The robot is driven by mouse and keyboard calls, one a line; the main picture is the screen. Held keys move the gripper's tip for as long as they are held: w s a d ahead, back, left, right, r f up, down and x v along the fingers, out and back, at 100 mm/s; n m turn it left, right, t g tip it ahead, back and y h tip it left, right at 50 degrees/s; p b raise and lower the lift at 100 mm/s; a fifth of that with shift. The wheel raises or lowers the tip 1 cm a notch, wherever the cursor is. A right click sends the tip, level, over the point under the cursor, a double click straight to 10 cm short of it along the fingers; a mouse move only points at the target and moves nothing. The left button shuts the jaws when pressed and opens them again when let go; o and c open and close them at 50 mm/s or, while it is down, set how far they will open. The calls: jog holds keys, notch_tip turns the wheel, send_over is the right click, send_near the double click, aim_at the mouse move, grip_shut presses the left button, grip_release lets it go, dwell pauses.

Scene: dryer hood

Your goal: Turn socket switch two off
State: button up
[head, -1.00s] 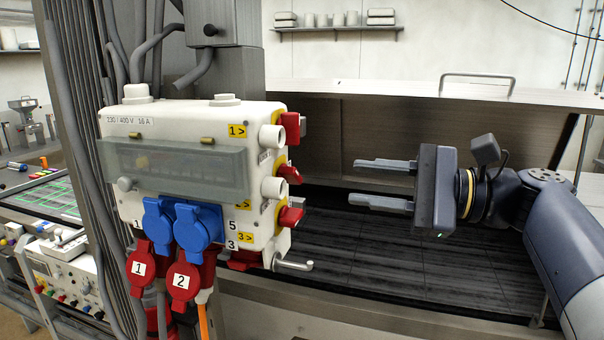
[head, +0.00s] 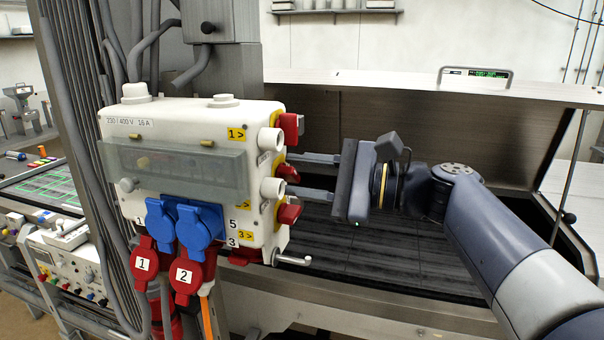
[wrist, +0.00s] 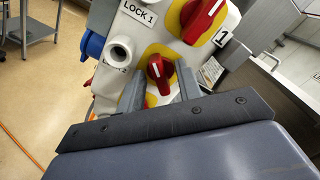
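The white socket box (head: 150,115) stands left of centre in the head view, with red rotary switches on yellow plates down its right side. The middle one, switch two (head: 288,172), lies level with my gripper (head: 291,175). In the wrist view the red knob of switch two (wrist: 160,74), near the "LOCK 2" label, stands between the fingers of my gripper (wrist: 160,84). The fingers are apart, one on each side of the knob. I cannot tell whether either finger touches it.
Switch one (head: 290,128) is just above, and a third red switch (head: 289,214) just below. White lock cylinders (head: 271,139) stick out beside the switches. Blue plugs (head: 198,225) and red plugs (head: 186,276) hang at the front. The dryer hood (head: 420,110) is behind my gripper.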

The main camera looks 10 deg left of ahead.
jog(key=shift+c, duration=0.4)
grip_shut()
jog(key=shift+f+n+b, duration=0.15)
jog(key=shift+n+b, duration=0.15)
jog(key=shift+b, duration=0.3)
jog(key=shift+f+n+b, duration=0.1)
jog(key=shift+n+b, duration=0.2)
jog(key=shift+b, duration=0.1)
jog(key=n+b, duration=0.3)
jog(key=shift+f+b, duration=0.1)
jog(key=shift+b, duration=0.3)
jog(key=n+b, duration=0.3)
jog(key=shift+n+b, duration=0.4)
jog(key=shift+r+n, duration=0.25)
jog(key=shift+n, duration=0.05)
